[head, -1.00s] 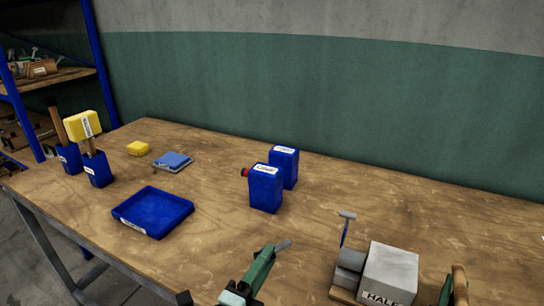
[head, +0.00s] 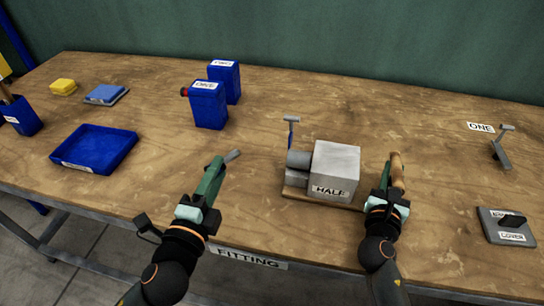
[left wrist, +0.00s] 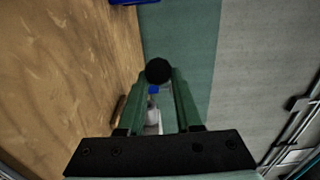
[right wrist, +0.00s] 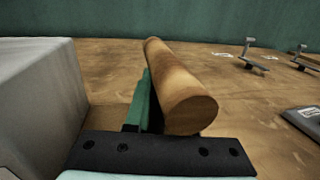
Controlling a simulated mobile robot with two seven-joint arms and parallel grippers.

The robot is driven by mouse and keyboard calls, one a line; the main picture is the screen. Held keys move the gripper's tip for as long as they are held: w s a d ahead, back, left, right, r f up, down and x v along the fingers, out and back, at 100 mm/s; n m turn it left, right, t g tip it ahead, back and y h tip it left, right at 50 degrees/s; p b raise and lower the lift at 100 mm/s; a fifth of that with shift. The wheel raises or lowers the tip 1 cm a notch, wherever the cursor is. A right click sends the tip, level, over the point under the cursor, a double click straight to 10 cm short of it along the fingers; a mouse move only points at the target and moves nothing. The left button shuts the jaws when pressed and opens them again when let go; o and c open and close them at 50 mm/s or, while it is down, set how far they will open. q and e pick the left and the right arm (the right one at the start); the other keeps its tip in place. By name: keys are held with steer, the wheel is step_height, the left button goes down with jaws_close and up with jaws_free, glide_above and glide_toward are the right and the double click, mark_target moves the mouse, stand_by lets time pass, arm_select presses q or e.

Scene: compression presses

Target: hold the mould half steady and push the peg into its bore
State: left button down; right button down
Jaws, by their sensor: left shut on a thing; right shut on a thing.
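The mould half (head: 335,168), a pale grey block labelled HALF, sits on a wooden base near the table's front edge. A grey cylinder (head: 299,159) sticks out of its left side; the bore opening cannot be made out. My left gripper (head: 218,168) is shut on the grey peg (head: 233,155), left of the mould half and apart from it. The peg's dark round end (left wrist: 158,71) shows between the fingers in the left wrist view. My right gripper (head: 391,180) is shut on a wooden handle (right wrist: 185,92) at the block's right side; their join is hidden.
A clamp with a blue lever (head: 291,132) stands behind the cylinder. Two blue containers (head: 209,105) and a blue tray (head: 94,149) are to the left. A plate labelled COVER (head: 508,227) and another clamp (head: 501,150) are at the right.

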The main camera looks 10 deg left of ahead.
arm_select(q)
steer(key=w+d+f+m+g+h, duration=0.1)
steer(key=w+m+h, duration=0.1)
steer(key=h, duration=0.1)
steer(key=w+d+f+m+g+h, duration=0.1)
steer(key=w+d+m+h, duration=0.1)
steer(key=w+h, duration=0.1)
steer(key=w+d+f+m+g+h, duration=0.1)
steer(key=w+d+m+g+h, duration=0.1)
steer(key=m+h, duration=0.1)
steer(key=shift+w+d+f+h, duration=0.1)
steer(key=shift+w+f+h, duration=0.25)
steer(key=shift+h, duration=0.45)
steer(key=shift+w+a+f+m+g+h, duration=0.35)
steer(key=shift+w+m+g+h, duration=0.2)
steer(key=shift+g+h, duration=0.2)
steer(key=a+m+g+h, duration=0.1)
steer(key=a, duration=0.1)
steer(key=w+a+m+g+h, duration=0.1)
steer(key=a+m+g+h, duration=0.1)
steer(key=a, duration=0.1)
steer(key=shift+w+a+r+g, duration=0.1)
steer(key=shift+w+a+g, duration=0.05)
steer(key=shift+w+g, duration=0.1)
steer(key=shift+a+r+g, duration=0.15)
steer(key=shift+a+g, duration=0.25)
steer(key=shift+a, duration=0.3)
steer(key=shift+s, duration=0.1)
